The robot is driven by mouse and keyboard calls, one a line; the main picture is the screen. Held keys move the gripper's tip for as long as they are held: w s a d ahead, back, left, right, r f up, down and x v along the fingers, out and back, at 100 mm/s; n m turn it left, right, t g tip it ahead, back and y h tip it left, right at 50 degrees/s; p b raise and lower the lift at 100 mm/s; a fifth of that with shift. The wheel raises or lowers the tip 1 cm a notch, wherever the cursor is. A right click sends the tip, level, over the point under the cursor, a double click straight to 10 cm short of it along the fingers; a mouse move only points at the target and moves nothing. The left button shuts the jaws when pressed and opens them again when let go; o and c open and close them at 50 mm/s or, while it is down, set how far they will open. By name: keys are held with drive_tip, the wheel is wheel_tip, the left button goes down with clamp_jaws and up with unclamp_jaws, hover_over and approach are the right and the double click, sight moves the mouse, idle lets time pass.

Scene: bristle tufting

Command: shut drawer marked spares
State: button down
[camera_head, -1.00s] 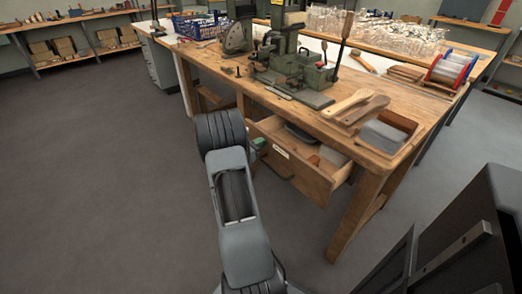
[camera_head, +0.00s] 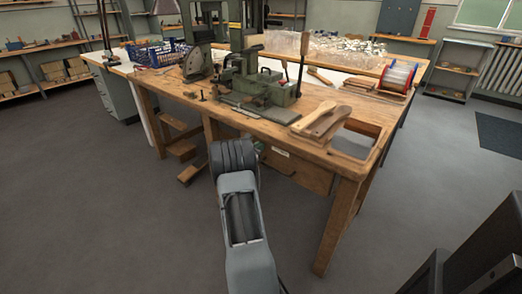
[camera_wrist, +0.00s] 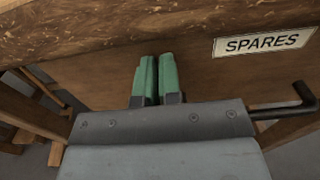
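The wooden drawer marked SPARES (camera_head: 312,174) is under the near side of the workbench top. Its front sits close up under the bench edge, and no drawer inside shows. The white SPARES label (camera_wrist: 264,43) is at the upper right of the drawer front in the wrist view, with a black bar handle (camera_wrist: 290,108) below it. My gripper (camera_wrist: 158,75) has its two green fingers close together with nothing between them. The fingertips are at the drawer front, left of the label; I cannot tell if they touch. My arm mostly hides the gripper in the head view.
A bench leg (camera_head: 336,225) stands right of the drawer. Open grey floor lies to the left.

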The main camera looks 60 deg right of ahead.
drive_tip(key=shift+s+d+r, duration=0.2)
drive_tip(key=shift+d+r, duration=0.05)
drive_tip(key=shift+d, duration=0.05)
drive_tip(key=w+a+p, duration=0.1)
drive_tip(key=a+p, duration=0.1)
drive_tip(key=a, duration=1.2)
drive_tip(key=shift+w+a+f, duration=0.25)
